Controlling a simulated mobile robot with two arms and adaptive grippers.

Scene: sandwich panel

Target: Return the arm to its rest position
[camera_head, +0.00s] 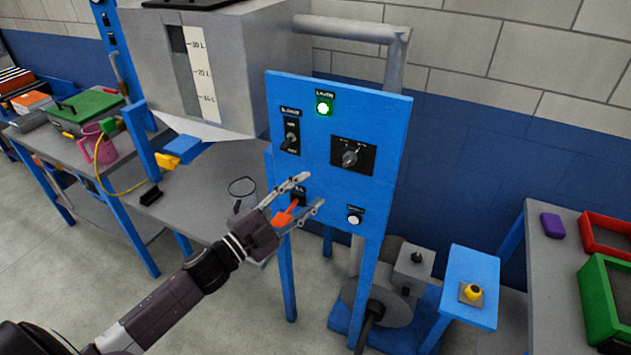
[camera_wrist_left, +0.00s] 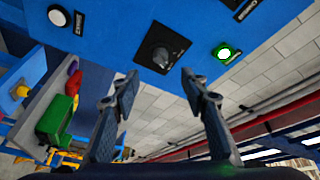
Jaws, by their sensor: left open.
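My left gripper (camera_head: 311,190) is in front of the lower part of the blue control panel (camera_head: 385,110), fingers spread and nothing held between them. An orange-red lever (camera_head: 287,214) shows between the fingers in the head view, by a small black plate on the panel; whether a finger touches it I cannot tell. The wrist view shows the open left gripper (camera_wrist_left: 159,82) with the panel above, its selector knob (camera_wrist_left: 160,55) and the lit green lamp (camera_wrist_left: 224,53). My left arm reaches in from the lower left. My right gripper is not in view.
The grey hopper (camera_head: 235,60) stands behind the panel at left. A workbench (camera_head: 60,145) with a green box and pink jug is at far left. A blue stand (camera_head: 470,270) with a yellow button and a table with bins (camera_head: 605,290) are at right. Floor at lower left is clear.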

